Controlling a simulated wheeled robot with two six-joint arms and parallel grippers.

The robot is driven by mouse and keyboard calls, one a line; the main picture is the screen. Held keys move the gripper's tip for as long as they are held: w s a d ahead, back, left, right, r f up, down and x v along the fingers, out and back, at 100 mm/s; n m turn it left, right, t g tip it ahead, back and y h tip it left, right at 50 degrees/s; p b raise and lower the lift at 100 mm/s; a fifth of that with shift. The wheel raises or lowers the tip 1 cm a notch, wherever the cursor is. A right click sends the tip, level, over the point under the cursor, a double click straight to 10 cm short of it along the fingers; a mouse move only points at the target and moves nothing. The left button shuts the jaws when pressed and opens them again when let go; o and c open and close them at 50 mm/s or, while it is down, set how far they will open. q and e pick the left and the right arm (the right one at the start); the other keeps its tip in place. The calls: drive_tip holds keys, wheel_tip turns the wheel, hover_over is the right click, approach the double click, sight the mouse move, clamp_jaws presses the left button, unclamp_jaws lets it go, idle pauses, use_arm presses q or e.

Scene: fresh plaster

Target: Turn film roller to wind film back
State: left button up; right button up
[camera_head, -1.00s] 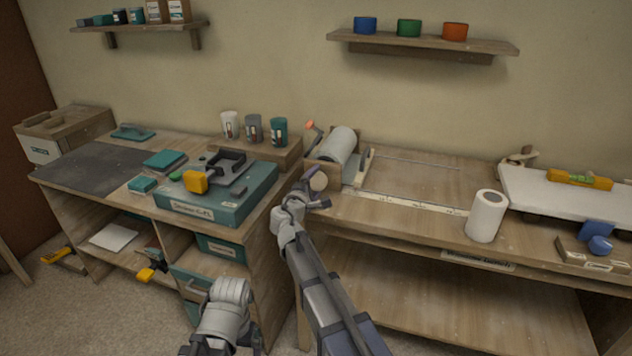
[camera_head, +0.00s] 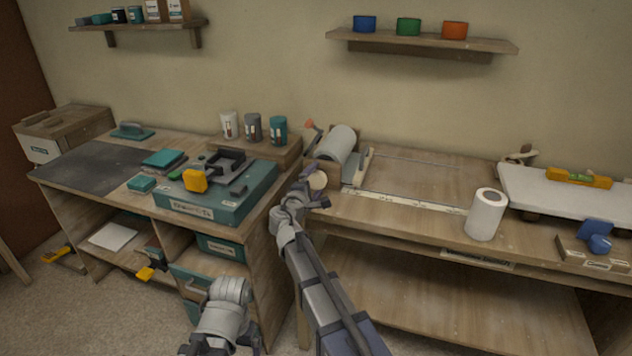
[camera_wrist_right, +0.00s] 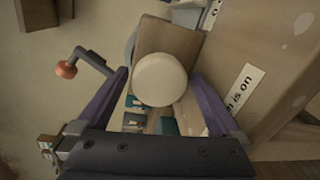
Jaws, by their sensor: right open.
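The film roller (camera_head: 337,145) is a grey-white roll in a wooden frame at the left end of the right-hand workbench. A crank with an orange knob (camera_head: 310,124) stands up at its left; it also shows in the right wrist view (camera_wrist_right: 66,69). A round pale knob (camera_head: 317,180) sits at the roller's near end. My right gripper (camera_head: 313,191) is open at this knob. In the right wrist view the pale knob (camera_wrist_right: 160,79) lies between the spread purple fingers; contact cannot be told.
A teal box with a black and yellow device (camera_head: 205,190) stands on the left bench. A white paper roll (camera_head: 486,215) stands upright on the right bench. The bench top (camera_head: 420,180) between the film roller and the paper roll is mostly clear.

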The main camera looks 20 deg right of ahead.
drive_tip(key=v, duration=0.7)
drive_tip(key=shift+s+p, duration=0.25)
drive_tip(key=shift+p, duration=0.05)
drive_tip(key=shift+a, duration=0.1)
drive_tip(key=x, duration=0.8)
drive_tip(key=shift+a+b, duration=0.1)
drive_tip(key=shift+b, duration=0.25)
